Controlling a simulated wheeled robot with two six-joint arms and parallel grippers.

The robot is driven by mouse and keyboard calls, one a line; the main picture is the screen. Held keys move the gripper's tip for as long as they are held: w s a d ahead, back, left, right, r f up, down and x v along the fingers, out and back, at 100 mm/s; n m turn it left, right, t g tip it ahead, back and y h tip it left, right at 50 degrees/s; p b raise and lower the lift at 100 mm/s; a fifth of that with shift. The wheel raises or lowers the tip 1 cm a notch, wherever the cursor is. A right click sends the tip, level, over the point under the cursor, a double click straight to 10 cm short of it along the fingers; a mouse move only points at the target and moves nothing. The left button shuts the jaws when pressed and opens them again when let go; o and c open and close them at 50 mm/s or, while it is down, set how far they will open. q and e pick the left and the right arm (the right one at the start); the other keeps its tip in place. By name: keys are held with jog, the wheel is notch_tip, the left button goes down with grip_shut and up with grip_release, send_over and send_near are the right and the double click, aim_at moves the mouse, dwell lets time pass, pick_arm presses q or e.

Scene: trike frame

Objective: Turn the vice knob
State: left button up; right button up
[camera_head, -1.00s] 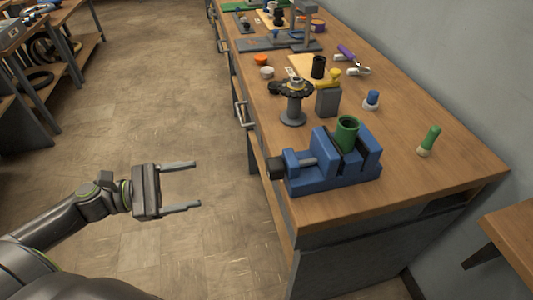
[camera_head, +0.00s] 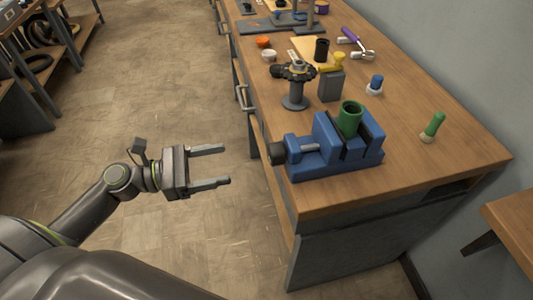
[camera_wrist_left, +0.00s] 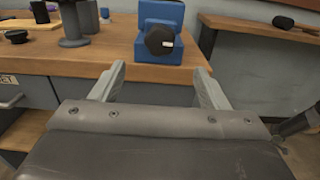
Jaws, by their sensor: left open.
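The blue vice (camera_head: 335,148) sits at the near end of the workbench, with a green cylinder (camera_head: 349,118) standing in its jaws. Its dark knob (camera_head: 276,153) faces left, at the bench's edge. In the left wrist view the knob (camera_wrist_left: 160,40) is on the front of the blue vice (camera_wrist_left: 172,14), beyond the fingertips and a little right of the middle between them. My left gripper (camera_head: 227,165) is open and empty, left of the knob and apart from it, over the floor. My right gripper does not show.
The wooden workbench (camera_head: 420,180) carries a grey stand with a dark gear (camera_head: 295,88), a grey block (camera_head: 330,86), a green-handled tool (camera_head: 433,127) and a blue-topped piece (camera_head: 375,85). A drawer handle (camera_head: 243,98) sticks out from the bench side. The floor left of the bench is clear.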

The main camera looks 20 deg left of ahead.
aim_at(268, 155)
pick_arm(q)
jog(key=p+x, duration=0.2)
jog(key=x, duration=0.9)
jog(key=shift+w+d, duration=0.15)
jog(key=shift+w, duration=0.05)
jog(key=c, duration=1)
